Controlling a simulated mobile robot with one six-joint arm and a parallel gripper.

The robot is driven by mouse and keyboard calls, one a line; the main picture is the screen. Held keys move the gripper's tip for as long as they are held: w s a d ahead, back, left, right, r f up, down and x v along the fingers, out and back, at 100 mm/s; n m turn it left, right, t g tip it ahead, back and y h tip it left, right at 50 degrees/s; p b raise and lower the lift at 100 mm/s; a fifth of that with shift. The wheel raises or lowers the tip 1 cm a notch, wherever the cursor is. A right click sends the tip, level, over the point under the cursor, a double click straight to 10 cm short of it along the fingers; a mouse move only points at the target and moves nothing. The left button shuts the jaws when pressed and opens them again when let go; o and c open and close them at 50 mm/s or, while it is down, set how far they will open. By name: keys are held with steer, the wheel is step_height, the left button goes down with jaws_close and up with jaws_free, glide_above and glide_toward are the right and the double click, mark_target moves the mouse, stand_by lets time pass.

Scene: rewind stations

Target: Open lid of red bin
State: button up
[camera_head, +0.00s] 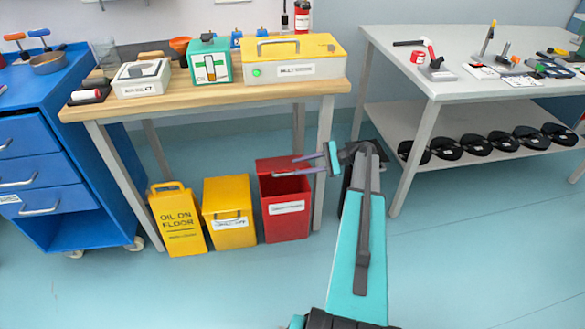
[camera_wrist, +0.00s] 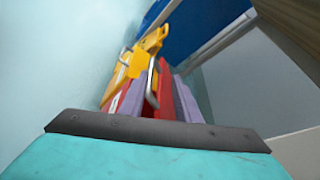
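The red bin (camera_head: 286,214) stands on the floor under the right end of the wooden table, with a white label on its front. Its darker red top (camera_head: 277,166) is partly hidden by my fingers, and I cannot tell the lid's exact position. My gripper (camera_head: 284,168) reaches in from the right across the bin's top. Its two purple fingers are apart. In the wrist view, a silver handle (camera_wrist: 152,86) shows between the fingers, with red surface (camera_wrist: 165,92) behind it. I cannot tell whether a finger touches the handle.
A yellow bin (camera_head: 229,216) and a yellow "oil on floor" sign (camera_head: 178,222) stand left of the red bin. A table leg (camera_head: 323,160) is close by my gripper. A blue drawer cabinet (camera_head: 45,150) is at left. The floor in front (camera_head: 200,290) is clear.

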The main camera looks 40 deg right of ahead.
steer(key=v, duration=0.7)
steer(key=shift+s+d+p, duration=0.15)
steer(key=shift+d+p, duration=0.15)
steer(key=s+a+f+n+g+h+p, duration=0.1)
steer(key=s+a+f+n+g+p, duration=0.3)
steer(key=a, duration=0.7)
steer(key=a+f+n+g+p, duration=0.1)
steer(key=a+f+g, duration=0.1)
steer(key=a+f, duration=0.65)
steer(key=s+a+f+n+g+h+p, duration=0.1)
steer(key=s+a+f+n+g+p, duration=0.15)
steer(key=a, duration=1.05)
steer(key=s+a+f+n+g+h+p, duration=0.1)
steer(key=s+a+n+g+h+p, duration=0.2)
steer(key=s, duration=0.8)
steer(key=s+a+f+n+g+h+p, duration=0.1)
steer(key=s+a+n+g+h+p, duration=0.2)
steer(key=s, duration=0.9)
steer(key=a+n+h, duration=0.3)
steer(key=a+n, duration=0.2)
steer(key=a, duration=0.1)
steer(key=shift+s+a+f, duration=0.2)
steer(key=shift+f, duration=0.05)
steer(key=shift+n, duration=0.25)
